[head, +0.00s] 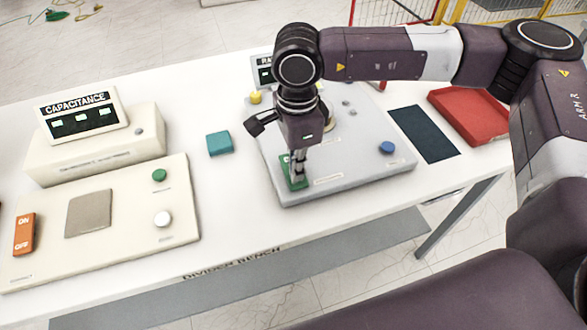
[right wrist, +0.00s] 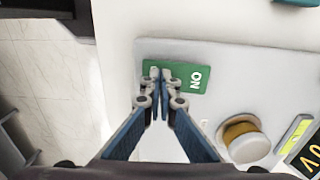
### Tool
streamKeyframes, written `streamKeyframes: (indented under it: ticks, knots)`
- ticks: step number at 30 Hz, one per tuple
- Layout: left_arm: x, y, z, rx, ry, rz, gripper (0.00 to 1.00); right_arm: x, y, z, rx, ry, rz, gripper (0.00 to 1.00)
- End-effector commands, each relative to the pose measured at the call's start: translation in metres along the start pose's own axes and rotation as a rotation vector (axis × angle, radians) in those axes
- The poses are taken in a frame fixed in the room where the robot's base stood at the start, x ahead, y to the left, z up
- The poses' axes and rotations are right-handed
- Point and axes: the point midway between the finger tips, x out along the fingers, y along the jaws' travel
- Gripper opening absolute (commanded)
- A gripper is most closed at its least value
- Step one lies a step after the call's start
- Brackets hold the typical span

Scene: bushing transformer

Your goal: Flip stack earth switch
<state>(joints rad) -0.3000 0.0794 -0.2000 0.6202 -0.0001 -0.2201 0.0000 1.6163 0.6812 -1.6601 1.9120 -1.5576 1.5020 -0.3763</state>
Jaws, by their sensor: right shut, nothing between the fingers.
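The green rocker switch (head: 299,182) sits at the front left corner of the grey panel (head: 345,178). My left gripper is not in view.
A cream panel (head: 130,215) with an orange ON/OFF switch (head: 24,234) and a capacitance display (head: 80,115) stand at left. A teal block (head: 220,143) lies between the panels. A blue knob (head: 387,148), dark mat (head: 424,134) and red tray (head: 470,115) are at right.

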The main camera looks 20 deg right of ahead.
Motion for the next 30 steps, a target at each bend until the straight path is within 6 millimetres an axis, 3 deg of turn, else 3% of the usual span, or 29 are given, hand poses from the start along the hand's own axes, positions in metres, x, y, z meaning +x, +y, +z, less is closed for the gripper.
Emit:
streamKeyframes:
  ticks: [30]
  knots:
    - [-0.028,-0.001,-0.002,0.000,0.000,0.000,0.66,-0.071,0.000,0.000,0.000,0.000,0.000,0.00]
